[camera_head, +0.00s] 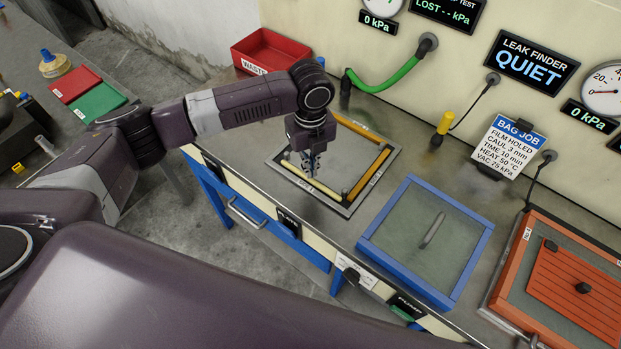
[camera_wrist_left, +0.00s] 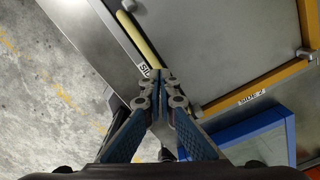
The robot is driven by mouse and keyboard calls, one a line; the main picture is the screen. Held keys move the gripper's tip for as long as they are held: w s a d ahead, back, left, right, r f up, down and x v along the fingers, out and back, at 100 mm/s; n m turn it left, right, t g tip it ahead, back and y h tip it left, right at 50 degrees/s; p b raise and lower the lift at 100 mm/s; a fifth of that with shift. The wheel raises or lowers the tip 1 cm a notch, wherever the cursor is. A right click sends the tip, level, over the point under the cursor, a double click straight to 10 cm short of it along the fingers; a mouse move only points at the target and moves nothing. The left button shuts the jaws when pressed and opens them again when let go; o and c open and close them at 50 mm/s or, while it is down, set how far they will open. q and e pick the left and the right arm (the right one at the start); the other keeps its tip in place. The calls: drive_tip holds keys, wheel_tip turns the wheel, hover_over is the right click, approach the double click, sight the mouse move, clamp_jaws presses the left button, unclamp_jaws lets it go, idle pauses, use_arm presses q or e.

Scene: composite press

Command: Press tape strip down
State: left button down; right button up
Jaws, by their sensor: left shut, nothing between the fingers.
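A metal plate with a framed bag area (camera_head: 345,150) lies on the bench, edged by strips. A pale yellow strip (camera_head: 291,167) runs along its near edge; it also shows in the left wrist view (camera_wrist_left: 134,34). Orange-yellow strips lie along the right edge (camera_head: 371,172) and far edge (camera_head: 360,129). My left gripper (camera_head: 308,174) points down at the near edge, shut and empty. In the left wrist view its fingertips (camera_wrist_left: 160,74) meet at the pale strip's end, covering part of it and a label. I cannot tell whether they touch it. My right gripper is out of view.
A blue-framed glass lid (camera_head: 423,237) with a handle lies to the right, with an orange-framed panel (camera_head: 578,285) beyond it. A red waste bin (camera_head: 270,52) and green hose (camera_head: 385,80) are behind. The leak finder display (camera_head: 532,62) reads QUIET.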

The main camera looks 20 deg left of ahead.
use_arm(q)
drive_tip(key=shift+f, duration=0.2)
idle(0.3)
drive_tip(key=shift+f+b, duration=0.4)
drive_tip(key=shift+f, duration=0.45)
drive_tip(key=shift+s, duration=0.1)
idle(0.4)
drive_tip(key=shift+s+f, duration=0.1)
drive_tip(key=shift+f, duration=0.05)
idle(0.6)
drive_tip(key=shift+p, duration=0.3)
drive_tip(key=r+p, duration=0.7)
drive_tip(key=shift+w+r, duration=0.2)
drive_tip(key=shift+f, duration=0.1)
